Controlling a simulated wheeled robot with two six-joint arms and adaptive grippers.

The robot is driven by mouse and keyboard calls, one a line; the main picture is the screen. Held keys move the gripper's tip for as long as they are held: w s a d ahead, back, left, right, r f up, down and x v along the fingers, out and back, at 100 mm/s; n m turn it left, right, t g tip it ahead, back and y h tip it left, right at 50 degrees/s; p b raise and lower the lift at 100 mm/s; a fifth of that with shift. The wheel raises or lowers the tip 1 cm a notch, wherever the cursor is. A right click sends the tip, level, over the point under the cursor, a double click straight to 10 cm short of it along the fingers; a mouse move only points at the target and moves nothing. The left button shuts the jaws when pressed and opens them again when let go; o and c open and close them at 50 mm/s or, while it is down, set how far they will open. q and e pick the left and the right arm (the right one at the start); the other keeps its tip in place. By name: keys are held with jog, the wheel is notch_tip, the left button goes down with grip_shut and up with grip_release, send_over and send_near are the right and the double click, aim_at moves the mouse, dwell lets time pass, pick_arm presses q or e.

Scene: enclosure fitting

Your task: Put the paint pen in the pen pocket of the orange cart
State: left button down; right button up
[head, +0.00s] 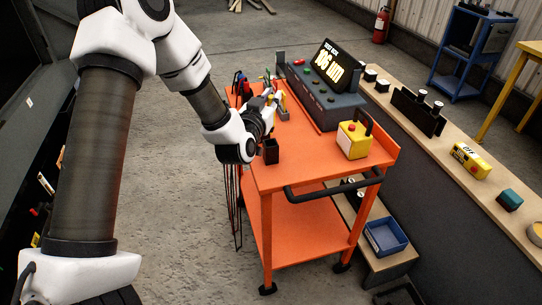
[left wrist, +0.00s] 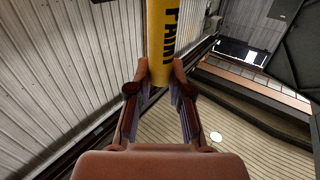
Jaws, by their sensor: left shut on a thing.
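The yellow paint pen (left wrist: 160,40) shows in the left wrist view, with dark "PAINT" lettering and its upper end cut off by the frame. My left gripper (left wrist: 158,82) is shut on its lower part. In the head view my left gripper (head: 268,108) is over the left side of the orange cart (head: 300,170); the pen is too small there to make out surely. A small dark open-topped box (head: 271,151), which looks like the pen pocket, is at the cart's left edge, nearer the camera than the gripper. My right gripper is not in view.
A dark console with a lit display (head: 328,65) stands at the cart's back. A yellow box with a red button (head: 354,140) sits on the right. Tools crowd the far left edge. A wooden bench (head: 440,150) runs along the right. The cart's front middle is clear.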

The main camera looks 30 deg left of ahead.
pick_arm(q)
notch_tip(320, 180, down, 10)
jog(key=shift+s+r, duration=0.1)
jog(key=c, duration=1.1)
grip_release()
jog(key=b+v, duration=0.1)
jog(key=v, duration=1.1)
